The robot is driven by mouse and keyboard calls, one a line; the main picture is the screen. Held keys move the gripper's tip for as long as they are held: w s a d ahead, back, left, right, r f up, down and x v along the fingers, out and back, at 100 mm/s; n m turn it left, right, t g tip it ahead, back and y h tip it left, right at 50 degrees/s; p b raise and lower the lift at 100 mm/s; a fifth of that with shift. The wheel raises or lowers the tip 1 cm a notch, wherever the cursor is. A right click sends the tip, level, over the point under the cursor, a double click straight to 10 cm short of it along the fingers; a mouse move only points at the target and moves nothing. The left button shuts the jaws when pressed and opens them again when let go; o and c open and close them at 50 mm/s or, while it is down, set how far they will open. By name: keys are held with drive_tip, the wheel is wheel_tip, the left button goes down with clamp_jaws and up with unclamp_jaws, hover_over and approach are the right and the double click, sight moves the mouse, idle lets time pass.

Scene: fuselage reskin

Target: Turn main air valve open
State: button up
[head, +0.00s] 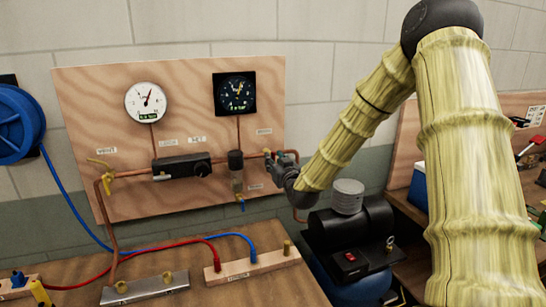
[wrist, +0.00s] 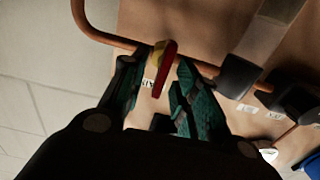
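The main air valve, with a brass body and a red lever handle (wrist: 166,68), sits on the copper pipe in the wrist view. My gripper (wrist: 157,72) is open, with its two green-padded fingers on either side of the red handle. A gap shows between the handle and the fingers, so they do not look closed on it. In the head view my gripper (head: 277,158) is at the right end of the pipe on the plywood panel (head: 100,80) and covers most of the valve. A small brass part (head: 267,154) shows beside it.
The panel holds a white gauge (head: 146,102), a black gauge (head: 235,93), a black regulator block (head: 180,167), a filter bowl (head: 237,180) and a yellow vent valve (head: 100,164). A black compressor (head: 350,240) stands below my gripper. Red and blue hoses cross the bench.

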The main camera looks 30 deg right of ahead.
drive_tip(key=shift+x, duration=0.85)
clamp_jaws()
